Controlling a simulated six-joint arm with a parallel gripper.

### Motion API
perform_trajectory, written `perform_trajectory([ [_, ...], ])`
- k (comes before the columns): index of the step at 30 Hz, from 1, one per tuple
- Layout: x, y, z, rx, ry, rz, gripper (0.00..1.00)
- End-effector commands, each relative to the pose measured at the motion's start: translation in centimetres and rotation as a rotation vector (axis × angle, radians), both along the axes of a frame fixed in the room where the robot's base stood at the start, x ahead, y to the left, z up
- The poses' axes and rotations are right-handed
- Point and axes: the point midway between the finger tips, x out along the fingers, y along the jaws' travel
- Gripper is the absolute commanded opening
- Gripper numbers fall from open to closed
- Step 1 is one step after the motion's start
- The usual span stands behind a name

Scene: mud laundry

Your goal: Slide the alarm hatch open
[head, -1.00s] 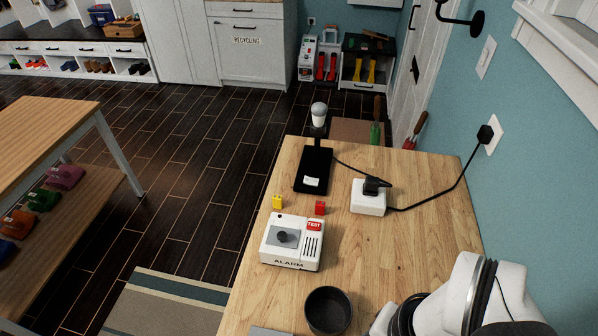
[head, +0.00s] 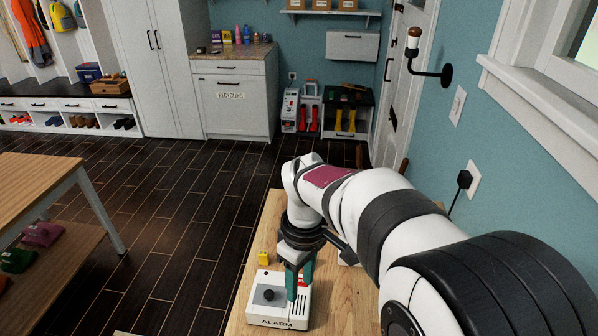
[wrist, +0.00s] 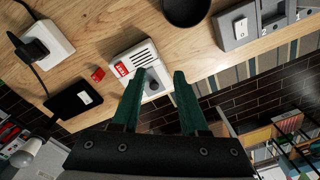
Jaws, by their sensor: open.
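The white alarm box (head: 285,322) stands on the wooden table, marked ALARM on its front. Its grey hatch panel (head: 262,298) carries a dark round knob (head: 269,295). My gripper (head: 299,290) is over the right part of the box in the head view and hides that part. In the wrist view the box (wrist: 125,56) shows its grille and red label, and the knob (wrist: 153,85) appears between the open green fingers (wrist: 164,72), closer to the left one. I cannot tell whether a finger touches the box. The gripper is empty.
A yellow block (head: 263,257) lies behind the box. The wrist view shows a red block (wrist: 97,74), a black bowl (wrist: 186,10), a grey switch unit (wrist: 236,29), a white socket block (wrist: 45,45) with a plug and a black lamp base (wrist: 72,101).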

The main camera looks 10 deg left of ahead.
Motion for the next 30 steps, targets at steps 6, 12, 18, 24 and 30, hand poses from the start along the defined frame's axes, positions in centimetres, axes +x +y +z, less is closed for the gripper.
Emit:
perform_trajectory([
  [6,4.6,7.3,-5.7,-0.027,-0.027,0.526,0.43],
  [12,4.8,7.7,-7.9,-0.028,-0.029,0.564,0.43],
  [18,4.8,7.6,-11.8,-0.028,-0.026,0.56,0.43],
  [24,4.2,7.7,-8.8,-0.027,-0.029,0.56,0.43],
  [30,0.1,7.6,-8.9,-0.027,-0.029,0.56,0.43],
])
